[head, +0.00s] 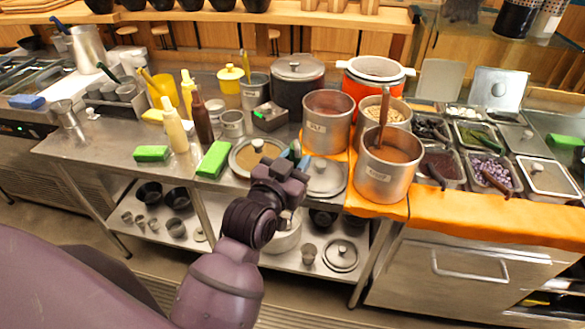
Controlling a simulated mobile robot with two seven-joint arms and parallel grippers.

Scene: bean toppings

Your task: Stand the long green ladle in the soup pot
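One purple arm of mine comes in from the lower left. Its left gripper (295,162) is over the counter edge, beside a lidded pot, with its fingers mostly hidden by the wrist. A small dark green piece (296,149) shows at the fingertips; I cannot tell whether it is the ladle or whether it is gripped. Two steel pots with brown contents stand to the right. The front pot (373,186) has a brown handle (384,108) standing in it. The pot behind it (315,140) has no handle visible. Their labels are too small to read surely. My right gripper is not in view.
A steel lid (327,181) lies left of the front pot. Green sponges (214,159), sauce bottles (203,118) and a round pan (243,163) are on the left counter. Topping trays (490,168) fill the right. An orange cloth (450,220) lies along the front edge.

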